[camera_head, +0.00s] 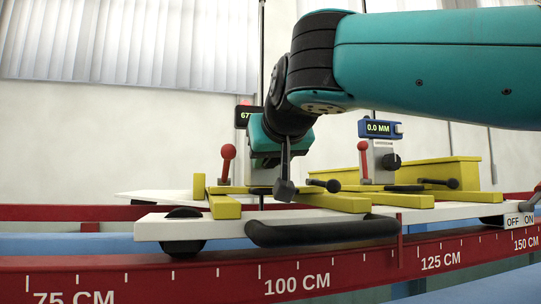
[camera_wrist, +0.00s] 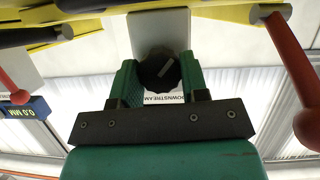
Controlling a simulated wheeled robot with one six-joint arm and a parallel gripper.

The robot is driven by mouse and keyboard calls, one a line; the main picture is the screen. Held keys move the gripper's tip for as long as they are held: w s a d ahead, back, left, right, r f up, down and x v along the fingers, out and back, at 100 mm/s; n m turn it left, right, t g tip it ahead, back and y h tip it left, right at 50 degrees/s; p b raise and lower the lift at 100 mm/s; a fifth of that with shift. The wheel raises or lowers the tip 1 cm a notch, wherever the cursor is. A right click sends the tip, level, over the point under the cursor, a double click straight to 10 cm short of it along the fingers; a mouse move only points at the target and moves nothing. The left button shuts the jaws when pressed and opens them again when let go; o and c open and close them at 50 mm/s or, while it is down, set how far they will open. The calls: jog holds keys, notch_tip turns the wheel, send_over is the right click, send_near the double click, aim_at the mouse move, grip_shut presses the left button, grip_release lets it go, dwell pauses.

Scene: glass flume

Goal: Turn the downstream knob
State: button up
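The downstream knob (camera_wrist: 158,74) is a black round knob with a grey pointer mark, on a pale plate in the wrist view. A partly covered label reading "DOWNSTREAM" (camera_wrist: 162,98) shows upside down beside it. My gripper (camera_wrist: 159,77) has its green fingers on either side of the knob, seemingly touching both edges, so it looks shut on it. In the head view my gripper (camera_head: 277,150) is at the left gauge post, and my wrist hides this knob.
A second black knob (camera_head: 391,161) sits under the blue "0.0 MM" display (camera_head: 380,128). Red-balled levers (camera_head: 228,152) (camera_head: 363,147) stand near both posts. Yellow bars and a white carriage (camera_head: 160,228) with a black handle (camera_head: 322,231) lie below. A red scaled rail (camera_head: 220,278) runs in front.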

dwell(0.3)
jog(key=o, duration=0.9)
jog(key=shift+o, duration=0.2)
jog(key=v, duration=1.7)
jog(key=shift+d+r, duration=0.15)
jog(key=shift+d, duration=0.1)
jog(key=shift+s, duration=0.1)
